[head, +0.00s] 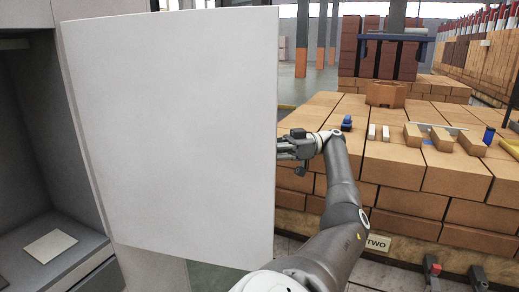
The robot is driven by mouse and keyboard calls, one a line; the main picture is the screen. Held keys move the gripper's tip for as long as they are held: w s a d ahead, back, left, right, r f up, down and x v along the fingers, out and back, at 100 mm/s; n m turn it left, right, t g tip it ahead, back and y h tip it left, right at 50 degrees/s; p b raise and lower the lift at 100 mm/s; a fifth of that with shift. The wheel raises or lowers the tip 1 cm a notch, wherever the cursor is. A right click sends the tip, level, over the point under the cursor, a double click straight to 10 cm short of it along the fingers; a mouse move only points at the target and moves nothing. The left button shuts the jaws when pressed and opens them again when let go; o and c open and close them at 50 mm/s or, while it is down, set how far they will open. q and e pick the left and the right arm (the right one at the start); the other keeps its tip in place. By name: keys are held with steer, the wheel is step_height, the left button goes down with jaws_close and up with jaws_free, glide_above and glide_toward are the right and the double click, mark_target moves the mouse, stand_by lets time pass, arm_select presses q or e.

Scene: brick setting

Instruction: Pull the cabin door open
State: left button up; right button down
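The cabin door (170,130) is a large plain white panel filling the left middle of the head view. It stands swung out from the grey cabin (28,130), whose inside shows at the left. My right gripper (284,149) is at the door's right edge, around mid-height. Its fingertips are hidden at or behind that edge, so I cannot tell whether they grip or touch the door. No handle shows on the visible face. My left gripper is out of view.
Inside the cabin, a pale square plate (51,246) lies on a low grey shelf. Stacked brown bricks (455,173) fill the right, with small blue and white items on top. Some floor shows below the door.

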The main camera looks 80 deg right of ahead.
steer(key=shift+f, duration=0.15)
steer(key=c, duration=1.5)
jaws_free()
